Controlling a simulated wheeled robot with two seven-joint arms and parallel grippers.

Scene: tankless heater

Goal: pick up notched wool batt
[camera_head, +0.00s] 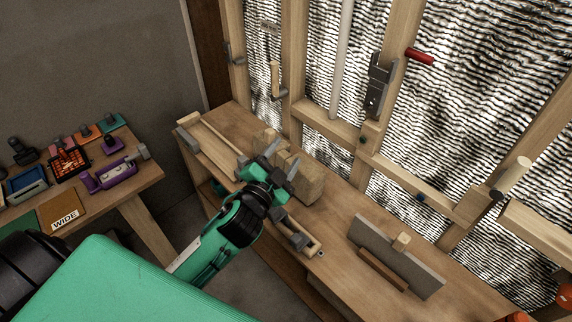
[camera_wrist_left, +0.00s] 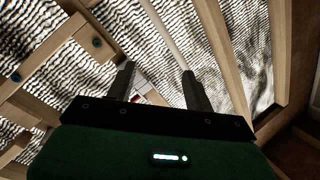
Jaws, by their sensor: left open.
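A tan, fibrous-looking block (camera_head: 307,180), which looks like the notched wool batt, stands on the wooden workbench against the stud wall. Part of it is hidden behind my left gripper, and I cannot make out the notch clearly. My left gripper (camera_head: 284,160) is open, with its two dark fingers over or just in front of the block; I cannot tell whether they touch it. In the left wrist view the open fingers (camera_wrist_left: 158,70) point at the wall, nothing shows held between them, and the block is not seen. My right gripper is not in view.
The workbench (camera_head: 335,215) carries a wooden-framed tool (camera_head: 298,236) in front of the block and a grey plate with wooden handle (camera_head: 398,258) to the right. Studs (camera_head: 293,70) and foil-like wall rise behind. A side table (camera_head: 135,185) holds several tools and a "WIDE" card (camera_head: 62,212).

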